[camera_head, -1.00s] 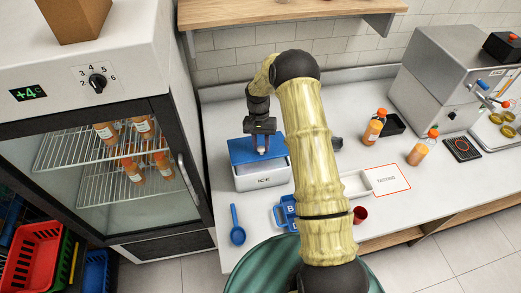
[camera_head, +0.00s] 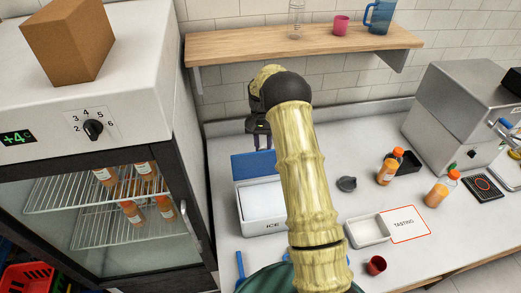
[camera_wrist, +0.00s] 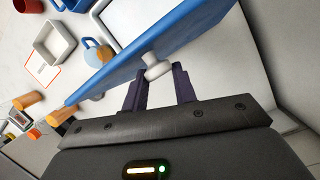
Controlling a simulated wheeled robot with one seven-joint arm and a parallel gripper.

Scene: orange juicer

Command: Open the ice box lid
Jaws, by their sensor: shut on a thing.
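The white ice box (camera_head: 262,227) stands on the counter, left of my arm in the head view. Its blue lid (camera_head: 252,166) is raised and stands steeply along the back edge, so the pale inside of the box shows. In the wrist view the lid (camera_wrist: 185,40) is a slanted blue panel with a white knob (camera_wrist: 156,66) on its outer face. My gripper (camera_wrist: 160,78) has its dark fingers on either side of the knob, shut on it. In the head view my gripper (camera_head: 261,138) is just behind the lid's upper edge. My arm hides part of the box's right side.
A wooden shelf (camera_head: 300,45) hangs above and behind. The fridge (camera_head: 90,125) stands close on the left. To the right are a dark round lid (camera_head: 346,184), a white tray (camera_head: 368,231), a red cup (camera_head: 376,265) and orange bottles (camera_head: 389,168).

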